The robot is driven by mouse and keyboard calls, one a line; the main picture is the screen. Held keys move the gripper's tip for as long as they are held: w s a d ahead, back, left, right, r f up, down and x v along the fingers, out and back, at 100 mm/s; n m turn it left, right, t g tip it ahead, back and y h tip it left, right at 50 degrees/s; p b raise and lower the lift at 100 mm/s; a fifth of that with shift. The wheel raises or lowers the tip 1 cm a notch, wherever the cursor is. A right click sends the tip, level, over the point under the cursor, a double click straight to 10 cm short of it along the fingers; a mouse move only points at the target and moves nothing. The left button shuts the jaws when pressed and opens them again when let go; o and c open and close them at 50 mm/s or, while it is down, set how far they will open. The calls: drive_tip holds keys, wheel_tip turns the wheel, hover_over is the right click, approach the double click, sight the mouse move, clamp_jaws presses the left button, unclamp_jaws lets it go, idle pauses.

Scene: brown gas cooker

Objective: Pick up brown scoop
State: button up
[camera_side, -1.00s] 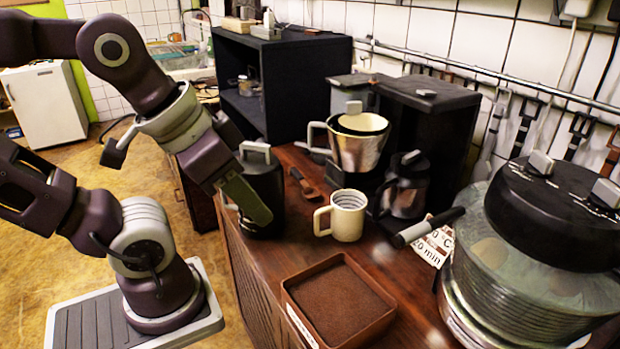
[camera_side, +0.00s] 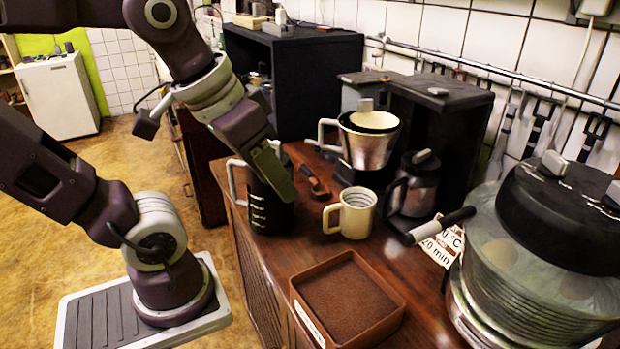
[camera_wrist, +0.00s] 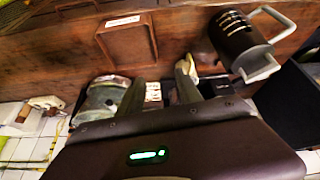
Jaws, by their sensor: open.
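The brown scoop (camera_side: 314,183) lies on the wooden counter in the side view, between a black jug and a cream mug. I cannot make it out in the wrist view. My gripper (camera_side: 278,182) is tilted downward in front of the black jug, to the left of the scoop in the picture, and apart from it. Its greenish fingers hide part of the jug. In the wrist view, my gripper (camera_wrist: 160,92) shows its two fingers spread apart with nothing clearly held between them.
The black jug (camera_side: 268,212) stands close by my gripper and also shows in the wrist view (camera_wrist: 238,40). The cream mug (camera_side: 352,214), a metal pot (camera_side: 368,148) and a dark lidded pitcher (camera_side: 418,185) stand to the right. A brown tray (camera_side: 345,300) lies at the counter's front.

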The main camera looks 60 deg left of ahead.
drive_tip(key=w+a+r+n, duration=0.3)
drive_tip(key=w+a, duration=0.2)
drive_tip(key=n+g, duration=0.5)
drive_tip(key=n, duration=0.7)
hover_over(307, 169)
drive_tip(key=f, duration=2)
drive_tip(key=shift+a+f, duration=0.2)
drive_tip(key=shift+a, duration=0.15)
drive_tip(key=f, duration=0.7)
drive_tip(key=shift+d, duration=0.25)
clamp_jaws()
